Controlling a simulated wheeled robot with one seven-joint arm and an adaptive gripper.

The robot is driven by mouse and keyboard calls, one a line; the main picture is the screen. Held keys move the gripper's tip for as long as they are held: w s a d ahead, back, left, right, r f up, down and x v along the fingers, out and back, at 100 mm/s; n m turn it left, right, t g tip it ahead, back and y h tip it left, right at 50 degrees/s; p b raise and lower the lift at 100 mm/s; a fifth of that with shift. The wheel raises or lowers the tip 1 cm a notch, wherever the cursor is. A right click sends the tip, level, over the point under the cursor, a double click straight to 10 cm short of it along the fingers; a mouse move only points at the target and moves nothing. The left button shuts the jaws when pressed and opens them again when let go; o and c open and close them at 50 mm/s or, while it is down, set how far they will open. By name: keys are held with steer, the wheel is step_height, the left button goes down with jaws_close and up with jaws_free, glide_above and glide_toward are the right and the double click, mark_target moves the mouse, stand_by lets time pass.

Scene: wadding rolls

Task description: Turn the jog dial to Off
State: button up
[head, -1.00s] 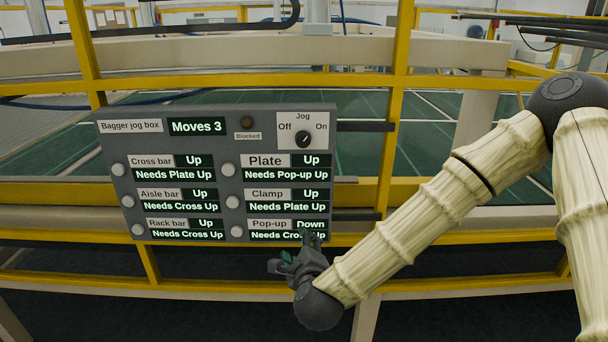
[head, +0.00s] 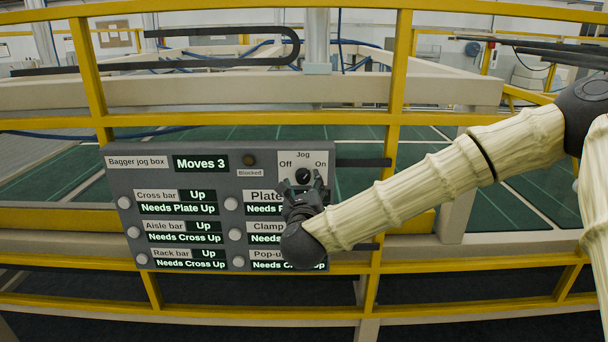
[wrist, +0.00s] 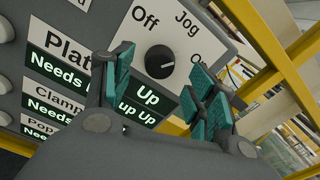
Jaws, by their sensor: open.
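The jog dial (head: 303,175) is a black round knob on a white plate (head: 321,158) at the top right of the grey jog box. Off is printed to its upper left and On to its upper right. In the wrist view the dial (wrist: 159,61) has a white mark pointing toward the On side. My gripper (head: 301,183) is open, its two fingertips just below and to either side of the dial in the head view. In the wrist view the dial shows between the spread green-padded fingers. I cannot tell whether either finger touches it.
The jog box (head: 112,170) reads Moves 3 and has several round grey buttons beside labelled displays. A dark Blocked lamp (head: 249,160) sits left of the dial. Yellow rails (head: 394,90) frame the box. My arm covers part of the Plate, Clamp and Pop-up displays.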

mark_target(304, 180)
steer(key=shift+w+p, duration=0.5)
steer(key=shift+w, duration=1.15)
steer(key=shift+f, duration=0.1)
steer(key=c, duration=1)
